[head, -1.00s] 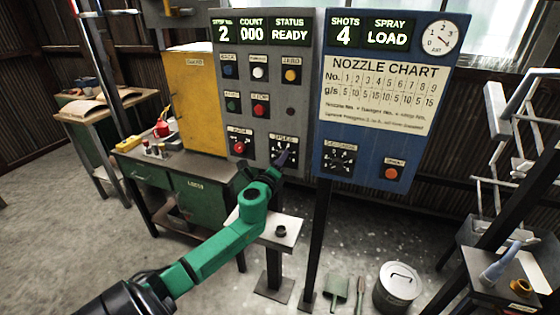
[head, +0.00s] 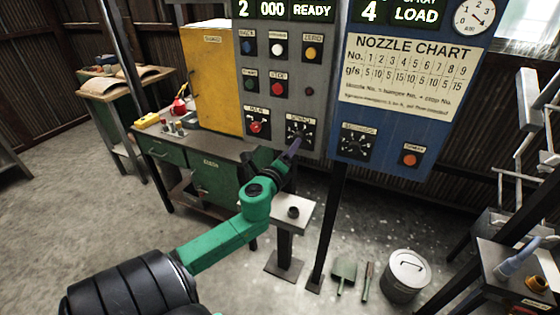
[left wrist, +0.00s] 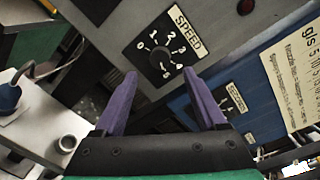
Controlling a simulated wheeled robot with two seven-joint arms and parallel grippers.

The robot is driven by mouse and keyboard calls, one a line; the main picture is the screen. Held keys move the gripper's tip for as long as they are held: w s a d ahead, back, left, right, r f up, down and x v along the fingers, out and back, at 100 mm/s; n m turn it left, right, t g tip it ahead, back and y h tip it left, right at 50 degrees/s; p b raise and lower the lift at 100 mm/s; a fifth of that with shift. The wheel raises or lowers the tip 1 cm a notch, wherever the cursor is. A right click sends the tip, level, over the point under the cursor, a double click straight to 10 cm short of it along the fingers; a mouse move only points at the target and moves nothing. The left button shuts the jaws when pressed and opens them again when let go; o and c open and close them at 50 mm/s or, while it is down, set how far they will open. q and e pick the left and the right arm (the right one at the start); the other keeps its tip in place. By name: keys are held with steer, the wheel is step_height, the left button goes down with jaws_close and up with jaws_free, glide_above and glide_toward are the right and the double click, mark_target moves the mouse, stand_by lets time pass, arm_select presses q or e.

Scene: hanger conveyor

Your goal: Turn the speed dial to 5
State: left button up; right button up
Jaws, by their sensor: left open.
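The speed dial (head: 299,132) sits low on the grey control panel (head: 301,72), under a SPEED label. In the left wrist view the dial (left wrist: 163,59) is a black square plate with a round knob and numbers 0 to 5; I cannot tell clearly which number its pointer faces. My left gripper (head: 292,150) is just below and in front of the dial in the head view. In the left wrist view its two purple fingers (left wrist: 160,75) are apart, with the dial framed ahead and nothing between them. My right gripper is in neither view.
A red main switch (head: 256,126) is left of the dial. The blue panel (head: 382,140) on the right carries another dial (head: 354,144) and an orange button (head: 409,160). A small pedestal (head: 310,213) stands below my gripper. A grey bucket (head: 406,272) is on the floor.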

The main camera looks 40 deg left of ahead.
arm_select(q)
steer(key=b+v, duration=0.1)
steer(key=v, duration=0.7)
steer(key=shift+s, duration=0.15)
steer(key=s+a+f+n+g+h, duration=0.1)
steer(key=s+f+n+g, duration=0.15)
steer(key=f, duration=0.85)
steer(key=s+a+f+n+g, duration=0.1)
steer(key=s+f+n+g, duration=0.15)
steer(key=f, duration=0.85)
steer(key=s+a+f+n+g+h, duration=0.1)
steer(key=s+a+f+n+g, duration=0.15)
steer(key=f, duration=0.85)
steer(key=s+d+f+n+g+h, duration=0.1)
steer(key=s+d+f+n+g, duration=0.2)
steer(key=s+f, duration=0.45)
steer(key=s+d+f+n+g+h, duration=0.2)
steer(key=s+d+f+n, duration=0.3)
steer(key=f, duration=0.5)
steer(key=s+d+f+n+g, duration=0.1)
steer(key=s+d+f, duration=0.3)
steer(key=s, duration=0.2)
steer(key=s+d+f+n+g+h, duration=0.1)
steer(key=s+d+f+g, duration=0.1)
steer(key=s+d+f, duration=0.2)
steer(key=s+d, duration=0.1)
steer(key=s, duration=0.2)
steer(key=shift+d+n, duration=0.2)
steer(key=shift+n, duration=0.15)
